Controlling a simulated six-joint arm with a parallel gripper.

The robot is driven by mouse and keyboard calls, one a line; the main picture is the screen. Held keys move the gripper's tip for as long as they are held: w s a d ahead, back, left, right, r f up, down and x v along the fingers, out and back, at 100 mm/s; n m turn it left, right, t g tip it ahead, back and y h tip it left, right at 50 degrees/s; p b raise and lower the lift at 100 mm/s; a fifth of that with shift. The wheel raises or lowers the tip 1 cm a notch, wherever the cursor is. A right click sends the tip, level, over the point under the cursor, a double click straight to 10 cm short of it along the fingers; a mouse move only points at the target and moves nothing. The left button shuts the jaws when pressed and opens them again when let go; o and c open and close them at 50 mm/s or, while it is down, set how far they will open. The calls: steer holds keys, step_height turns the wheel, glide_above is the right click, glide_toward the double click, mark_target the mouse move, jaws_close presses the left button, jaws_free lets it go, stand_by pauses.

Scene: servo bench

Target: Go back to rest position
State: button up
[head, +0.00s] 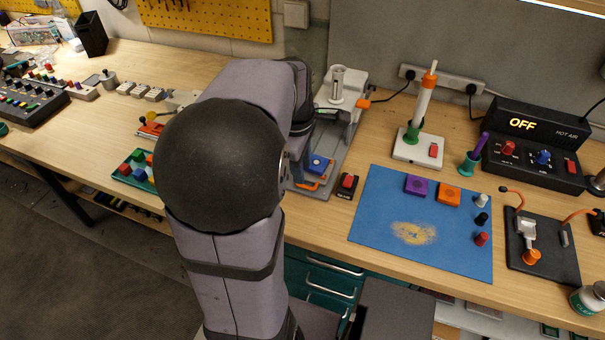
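My arm rises from the bottom of the head view and bends away over the bench, left of the blue mat (385,225). Its far end is beside a grey fixture (345,140) with a white cylinder on top. My gripper is mostly hidden behind my own arm; only a small dark part (326,113) shows near the fixture. I cannot see its fingers or whether it holds anything.
On the mat are a purple block (417,185), an orange block (448,195) and several small knobs. A soldering stand (418,145) and the hot air unit (535,143) stand behind. A red-button box (347,186) sits near the fixture. The mat's left part is clear.

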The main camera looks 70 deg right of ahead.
steer(key=shift+a+r, duration=0.15)
steer(key=shift+r, duration=0.65)
steer(key=w+a+f+y, duration=0.1)
steer(key=w+a+f, duration=0.1)
steer(key=w+a, duration=0.5)
steer(key=w+a+f, duration=0.3)
steer(key=w+a, duration=0.4)
steer(key=w, duration=0.1)
steer(key=a+f, duration=0.2)
steer(key=a, duration=0.9)
steer(key=a+f+y+p, duration=0.1)
steer(key=a+f, duration=0.2)
steer(key=a, duration=0.8)
steer(key=shift+s, duration=0.25)
